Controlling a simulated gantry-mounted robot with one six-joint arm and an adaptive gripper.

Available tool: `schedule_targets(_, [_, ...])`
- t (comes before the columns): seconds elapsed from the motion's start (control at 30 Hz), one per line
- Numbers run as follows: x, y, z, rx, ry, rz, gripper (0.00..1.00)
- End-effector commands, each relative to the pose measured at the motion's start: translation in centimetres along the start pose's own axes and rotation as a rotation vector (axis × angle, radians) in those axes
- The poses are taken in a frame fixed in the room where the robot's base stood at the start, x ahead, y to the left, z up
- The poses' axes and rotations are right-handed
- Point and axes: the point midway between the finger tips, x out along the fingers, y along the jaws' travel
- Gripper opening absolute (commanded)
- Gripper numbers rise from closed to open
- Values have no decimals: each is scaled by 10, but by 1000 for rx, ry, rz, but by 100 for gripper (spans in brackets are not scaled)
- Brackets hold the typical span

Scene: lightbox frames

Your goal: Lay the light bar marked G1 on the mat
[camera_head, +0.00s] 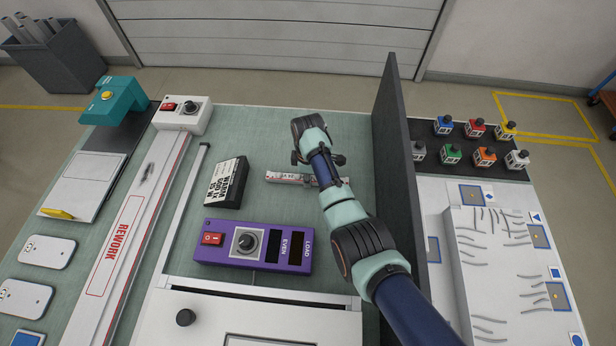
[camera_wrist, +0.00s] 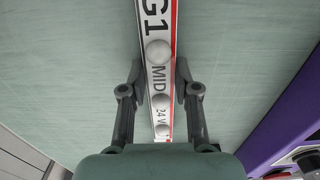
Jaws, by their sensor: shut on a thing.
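The light bar (camera_head: 285,177) is a narrow white strip with red edging, lying across the pale green, faintly lined surface (camera_head: 290,135) in the middle of the bench. In the wrist view the light bar (camera_wrist: 158,50) reads G1, MID and 24 V and has several round pale domes along it. My gripper (camera_wrist: 159,78) is shut on the bar, one finger against each long side. No separate mat is clearly marked.
A purple load box (camera_head: 219,254) stands in front of the bar. A black-and-white box (camera_head: 227,183) is to its left. A tall dark partition (camera_head: 393,150) rises close on the right. A long REWORK channel (camera_head: 120,245) runs at left. Green surface behind the bar is clear.

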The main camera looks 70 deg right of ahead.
Motion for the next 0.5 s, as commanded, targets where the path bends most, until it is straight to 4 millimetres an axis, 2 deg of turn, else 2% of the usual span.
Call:
schedule_targets(0.17, [3,0,0,0,0,0,0])
schedule_targets(0.2, [3,0,0,0,0,-1,35])
schedule_targets(0.3, [2,0,0,0,0,-1,52])
schedule_targets(0.33, [2,0,0,0,0,-1,56])
schedule_targets(0.5, [2,0,0,0,0,0,56])
